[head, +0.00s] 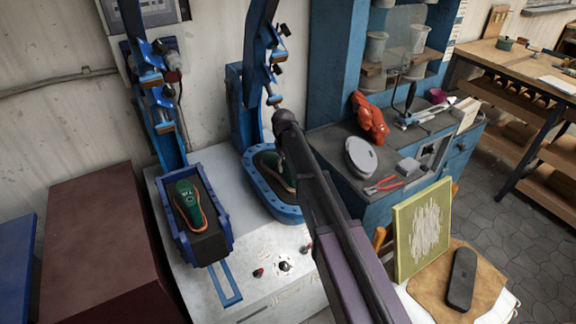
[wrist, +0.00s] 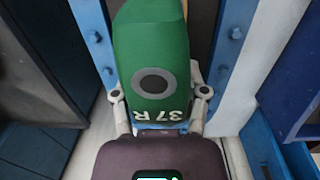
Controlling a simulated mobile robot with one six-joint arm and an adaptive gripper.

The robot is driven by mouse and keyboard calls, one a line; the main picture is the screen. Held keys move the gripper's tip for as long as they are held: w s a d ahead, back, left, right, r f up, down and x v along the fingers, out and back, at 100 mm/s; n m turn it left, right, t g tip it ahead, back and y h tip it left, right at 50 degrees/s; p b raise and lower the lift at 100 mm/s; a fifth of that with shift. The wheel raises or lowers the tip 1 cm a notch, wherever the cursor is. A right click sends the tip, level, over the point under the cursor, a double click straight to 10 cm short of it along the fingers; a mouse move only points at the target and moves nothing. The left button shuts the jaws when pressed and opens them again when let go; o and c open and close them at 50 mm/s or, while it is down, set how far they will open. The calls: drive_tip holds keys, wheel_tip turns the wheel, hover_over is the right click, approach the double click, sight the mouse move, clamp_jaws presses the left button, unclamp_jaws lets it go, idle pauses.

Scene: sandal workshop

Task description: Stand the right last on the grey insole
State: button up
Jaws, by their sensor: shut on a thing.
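In the wrist view a green last (wrist: 152,60) marked "37 R", with a dark round socket, is between my gripper's fingers (wrist: 160,96), which are shut on it. In the head view this green last (head: 270,160) is at the right-hand press, inside the blue ring-shaped tray, with an orange edge along its base. My gripper is mostly hidden behind my arm there. Whether the last touches the pad below cannot be told. Another green last (head: 187,200) stands in the left blue box on an orange-edged sole. A dark grey insole-shaped piece (head: 462,280) lies on tan leather at lower right.
Blue press frames (head: 240,110) rise close to my arm. A blue bench (head: 330,150) at right holds a red-orange cloth (head: 369,118), a pale oval piece (head: 362,158) and red pliers (head: 383,185). A yellow-green framed panel (head: 422,230) stands beside the leather.

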drive_tip(key=shift+f, duration=0.1)
drive_tip(key=o, duration=1.4)
drive_tip(key=shift+c, duration=0.2)
